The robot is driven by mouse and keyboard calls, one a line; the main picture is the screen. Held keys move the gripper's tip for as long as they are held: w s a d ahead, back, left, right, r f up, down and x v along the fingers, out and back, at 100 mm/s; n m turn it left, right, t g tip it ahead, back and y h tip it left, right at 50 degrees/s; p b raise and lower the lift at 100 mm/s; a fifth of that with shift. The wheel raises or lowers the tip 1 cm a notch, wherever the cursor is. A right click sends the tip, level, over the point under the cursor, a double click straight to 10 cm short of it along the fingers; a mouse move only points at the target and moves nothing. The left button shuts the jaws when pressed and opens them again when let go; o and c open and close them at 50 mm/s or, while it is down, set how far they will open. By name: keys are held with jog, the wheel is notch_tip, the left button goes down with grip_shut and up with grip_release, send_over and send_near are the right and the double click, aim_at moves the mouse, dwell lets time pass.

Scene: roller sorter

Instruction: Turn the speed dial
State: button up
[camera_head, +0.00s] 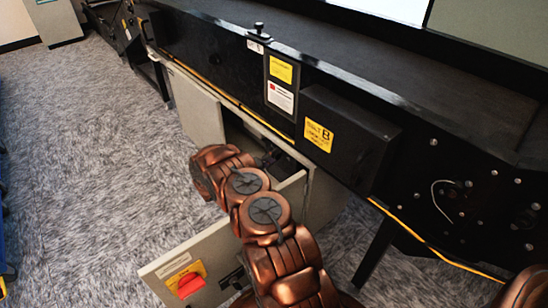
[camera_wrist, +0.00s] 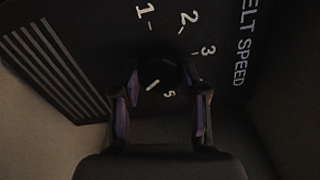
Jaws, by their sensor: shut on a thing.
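The speed dial (camera_wrist: 157,76) is a round black knob on a black panel (camera_wrist: 95,40) in the wrist view. White numbers 1, 2, 3 and 5 show around it, with "BELT SPEED" lettering at the right. A short white mark shows near the knob's lower left. My gripper (camera_wrist: 160,88) is shut on the dial, with one finger on each side. In the head view my copper-coloured arm reaches into the opening of a grey cabinet (camera_head: 328,198). The dial cannot be made out there, and the gripper is mostly dark and partly hidden by my arm.
A black conveyor (camera_head: 400,70) runs above the cabinet, with a black box (camera_head: 345,150) jutting from its side. An open cabinet door (camera_head: 215,255) with a red switch handle (camera_head: 188,287) stands close to my arm. Carpet floor (camera_head: 90,150) is clear at the left.

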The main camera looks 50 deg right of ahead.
jog(key=n, duration=1.1)
jog(key=shift+r, duration=0.1)
jog(key=shift+n, duration=0.3)
dwell(0.3)
jog(key=o, duration=1.1)
jog(key=shift+o, duration=0.2)
jog(key=shift+a, duration=0.1)
jog(key=w+a, duration=0.1)
jog(key=a, duration=1)
jog(key=shift+w+a, duration=0.2)
jog(key=shift+a, duration=0.2)
